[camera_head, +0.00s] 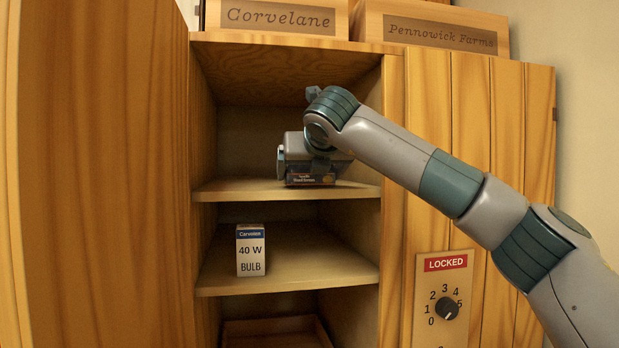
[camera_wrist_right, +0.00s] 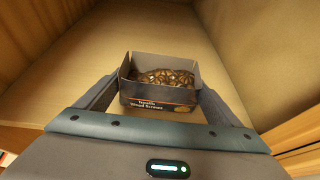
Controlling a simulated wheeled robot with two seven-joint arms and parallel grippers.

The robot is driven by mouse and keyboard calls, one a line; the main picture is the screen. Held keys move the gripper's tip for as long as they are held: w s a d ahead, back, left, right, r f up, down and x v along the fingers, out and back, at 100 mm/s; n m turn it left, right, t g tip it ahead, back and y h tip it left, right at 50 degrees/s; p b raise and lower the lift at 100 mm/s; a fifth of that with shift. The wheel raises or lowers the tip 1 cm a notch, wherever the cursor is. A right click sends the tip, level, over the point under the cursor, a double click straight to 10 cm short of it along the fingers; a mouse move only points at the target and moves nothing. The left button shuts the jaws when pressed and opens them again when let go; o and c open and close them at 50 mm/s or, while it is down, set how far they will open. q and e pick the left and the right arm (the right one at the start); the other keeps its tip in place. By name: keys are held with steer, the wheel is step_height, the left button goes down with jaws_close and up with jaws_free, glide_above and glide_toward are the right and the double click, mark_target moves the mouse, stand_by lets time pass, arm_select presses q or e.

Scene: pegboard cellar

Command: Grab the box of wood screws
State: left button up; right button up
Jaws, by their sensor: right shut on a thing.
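The box of wood screws (camera_head: 311,179) is a small dark open-topped carton with an orange and white label. It is on the upper shelf (camera_head: 230,188) of the cupboard in the head view. In the right wrist view the box (camera_wrist_right: 158,97) shows its printed front and a heap of brownish screws inside. My right gripper (camera_wrist_right: 160,93) has a finger on each side of the box and is shut on it. In the head view the right gripper (camera_head: 310,160) covers the box's upper part. I cannot tell whether the box still touches the shelf. My left gripper is not in view.
A 40 W bulb box (camera_head: 250,252) stands on the shelf below. Wooden crates marked Corvelane (camera_head: 278,18) and Pennowick Farms (camera_head: 440,32) sit on top. A panel with a dial (camera_head: 446,308) reads LOCKED at the lower right. Cupboard side walls bound the shelf closely.

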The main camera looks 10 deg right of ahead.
step_height(320, 180, up, 10)
steer(key=b, duration=0.1)
steer(key=shift+f, duration=0.2)
steer(key=shift+f, duration=0.15)
stand_by(0.7)
